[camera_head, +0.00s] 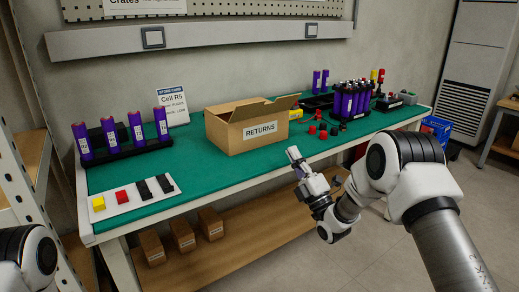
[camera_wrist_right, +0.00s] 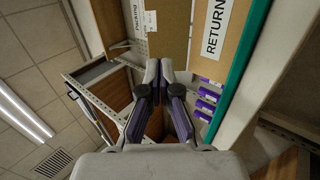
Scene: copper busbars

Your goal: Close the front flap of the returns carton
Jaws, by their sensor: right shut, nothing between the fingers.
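The returns carton (camera_head: 222,133) is a brown box on the green mat, with a white RETURNS label on its front wall. Its top is open, and a flap (camera_head: 283,103) stands up and slants outward at the upper right. I cannot tell clearly how the front flap lies. In the right wrist view the carton's labelled wall (camera_wrist_right: 203,62) shows turned sideways at upper right. My left gripper is out of view.
The workbench mat (camera_head: 200,175) is clear in front of the carton. Purple cells stand in a black rack (camera_head: 127,150) at left, near a white tray (camera_head: 130,201) of coloured blocks. A purple cell pack (camera_head: 351,103) and small red parts (camera_head: 312,130) lie to the right.

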